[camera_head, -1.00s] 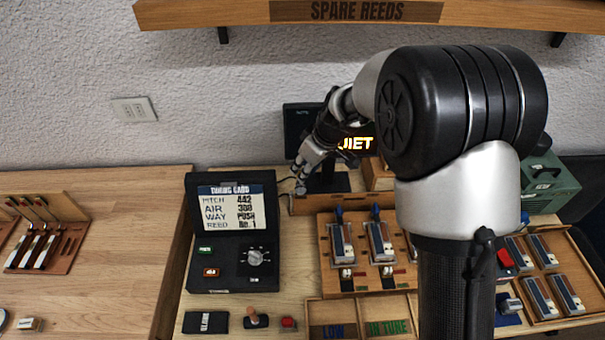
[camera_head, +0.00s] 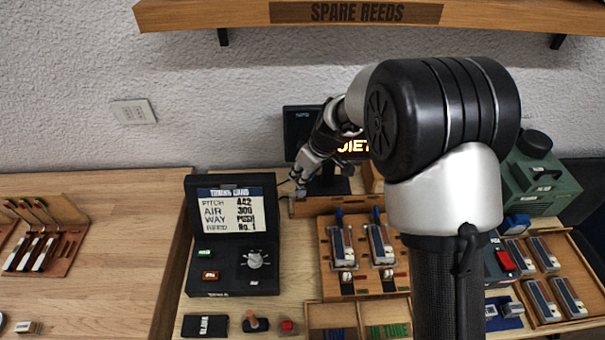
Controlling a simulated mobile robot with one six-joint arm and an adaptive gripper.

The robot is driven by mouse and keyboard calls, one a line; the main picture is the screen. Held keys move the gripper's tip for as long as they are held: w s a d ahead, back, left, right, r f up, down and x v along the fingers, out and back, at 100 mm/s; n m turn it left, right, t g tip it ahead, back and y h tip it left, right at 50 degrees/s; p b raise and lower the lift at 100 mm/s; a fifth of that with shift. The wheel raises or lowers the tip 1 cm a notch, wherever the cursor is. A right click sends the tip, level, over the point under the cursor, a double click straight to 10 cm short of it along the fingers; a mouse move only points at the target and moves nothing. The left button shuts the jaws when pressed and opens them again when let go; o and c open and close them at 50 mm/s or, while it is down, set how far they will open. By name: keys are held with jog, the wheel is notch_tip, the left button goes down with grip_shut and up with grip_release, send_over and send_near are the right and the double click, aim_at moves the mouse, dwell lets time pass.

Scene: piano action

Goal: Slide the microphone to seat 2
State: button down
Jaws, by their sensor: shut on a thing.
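My gripper (camera_head: 299,187) is at the left end of the wooden rail (camera_head: 345,204) behind the seat board. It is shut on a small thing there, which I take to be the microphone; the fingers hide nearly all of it. The seat board (camera_head: 361,287) stands in front of the rail, to the right of my gripper. Two reed blocks show on it, one at the left seat (camera_head: 341,245) and one at the middle seat (camera_head: 380,243). My arm hides the board's right part. Seat numbers are too small to read.
A black tuning-card console (camera_head: 232,278) with a dial stands left of the seat board. A dark display (camera_head: 300,125) is behind my gripper. A tray of reed blocks (camera_head: 583,285) and a green machine (camera_head: 545,180) are at the right. A shelf (camera_head: 240,14) hangs above.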

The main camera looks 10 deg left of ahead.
dwell(0.4)
jog(key=w+d+b, duration=0.2)
jog(key=d+b, duration=0.1)
jog(key=d, duration=0.7)
jog(key=w+d+b, duration=0.2)
jog(key=d+b, duration=0.1)
jog(key=d, duration=0.7)
jog(key=shift+d, duration=0.3)
jog(key=c, duration=1.7)
grip_release()
jog(key=shift+r, duration=0.15)
jog(key=v, duration=1.1)
jog(key=shift+s+d+r, duration=0.15)
jog(key=shift+d+r, duration=0.05)
jog(key=shift+r, duration=0.15)
